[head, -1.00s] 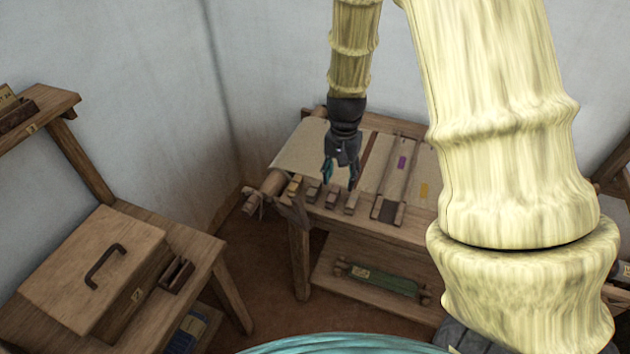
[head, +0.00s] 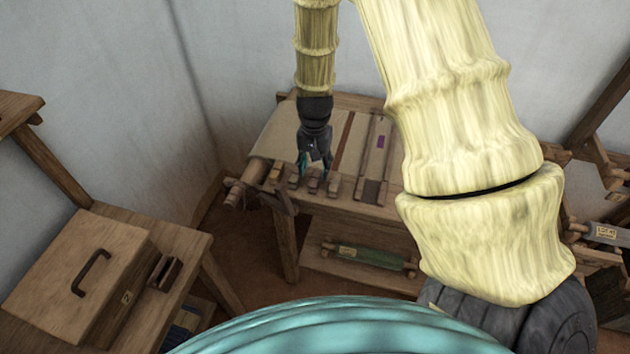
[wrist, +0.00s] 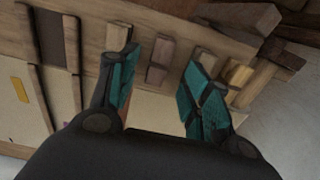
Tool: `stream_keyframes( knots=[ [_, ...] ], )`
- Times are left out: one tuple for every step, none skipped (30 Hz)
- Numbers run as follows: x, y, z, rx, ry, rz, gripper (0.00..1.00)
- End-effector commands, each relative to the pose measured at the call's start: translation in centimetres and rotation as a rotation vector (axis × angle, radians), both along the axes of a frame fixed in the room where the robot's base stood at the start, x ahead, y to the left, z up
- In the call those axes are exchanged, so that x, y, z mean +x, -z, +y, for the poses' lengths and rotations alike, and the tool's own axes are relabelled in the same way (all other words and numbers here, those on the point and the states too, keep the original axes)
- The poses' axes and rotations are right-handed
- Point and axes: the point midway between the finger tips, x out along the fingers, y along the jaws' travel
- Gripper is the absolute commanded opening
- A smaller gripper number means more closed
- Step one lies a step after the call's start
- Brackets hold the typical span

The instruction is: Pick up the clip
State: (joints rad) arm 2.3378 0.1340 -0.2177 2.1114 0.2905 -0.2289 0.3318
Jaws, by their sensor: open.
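Several small wooden clips sit in a row along the front beam of the loom. In the head view, one clip (head: 314,186) is just below my gripper (head: 314,163), with others to its left and right. In the wrist view, my gripper (wrist: 160,85) is open, its teal-padded fingers apart. A clip (wrist: 158,62) shows in the gap between the fingertips, seemingly untouched. Another clip (wrist: 119,37) is partly behind the left finger, and another (wrist: 204,60) is partly behind the right one. A yellower clip (wrist: 238,77) lies farther right. The frames do not show which clip is meant.
The loom (head: 270,130) has cloth and wooden bars behind the clips. A green roll (head: 370,256) lies on its lower shelf. A lidded wooden box (head: 75,270) stands on a side table at left. A shelf rack (head: 600,190) is at right.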

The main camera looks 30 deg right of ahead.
Motion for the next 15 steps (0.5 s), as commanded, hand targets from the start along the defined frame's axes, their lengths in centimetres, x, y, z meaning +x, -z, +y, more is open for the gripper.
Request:
stream_keyframes(
  knots=[
    [0.0, 0.2, 0.0, 0.001, 0.001, 0.002, 0.48],
    [0.0, 0.4, -0.1, 0.001, 0.001, 0.002, 0.48],
    [-0.1, 0.8, -0.1, 0.001, 0.002, 0.002, 0.48],
    [-0.1, 1.0, -0.2, 0.000, 0.002, 0.003, 0.48],
    [-0.1, 1.3, -0.2, 0.001, 0.003, 0.002, 0.48],
    [-0.1, 1.6, -0.2, 0.002, 0.003, 0.003, 0.48],
    [-0.1, 1.9, -0.2, 0.001, 0.003, 0.003, 0.48],
    [0.0, 2.1, -0.2, 0.002, 0.003, 0.003, 0.48],
    [0.0, 2.5, -0.3, 0.001, 0.003, 0.002, 0.48],
    [0.0, 2.8, -0.3, 0.001, 0.003, 0.002, 0.48],
    [0.0, 3.1, -0.3, 0.001, 0.003, 0.002, 0.48],
    [0.0, 3.5, -0.3, 0.001, 0.003, 0.002, 0.48],
    [0.0, 3.7, -0.3, 0.001, 0.003, 0.002, 0.48],
    [0.0, 3.9, -0.3, 0.000, 0.003, 0.001, 0.48],
    [0.0, 4.2, -0.3, 0.000, 0.003, 0.001, 0.48]
  ],
)
